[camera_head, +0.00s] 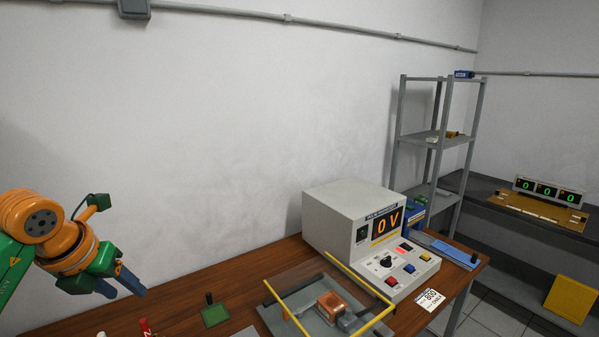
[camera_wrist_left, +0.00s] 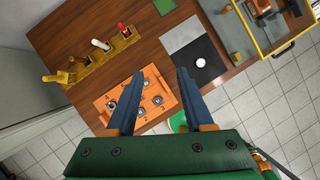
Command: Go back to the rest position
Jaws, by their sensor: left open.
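My left gripper (camera_head: 126,282) hangs at the left of the head view, above the left part of the wooden table. In the left wrist view my left gripper (camera_wrist_left: 156,92) shows its two blue fingers well apart, with nothing between them. Below the fingers lies an orange plate (camera_wrist_left: 116,106) with several round metal parts on it. The fingers appear to be above the table and apart from everything on it. My right gripper is in neither view.
A grey power supply (camera_head: 341,222) reading 0 V stands on the table (camera_head: 235,270). A yellow-railed fixture (camera_head: 290,315) is in front of it. A yellow rack (camera_wrist_left: 98,62) holds several handled tools. A shelf (camera_head: 437,139) and dark bench (camera_head: 488,211) stand at right.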

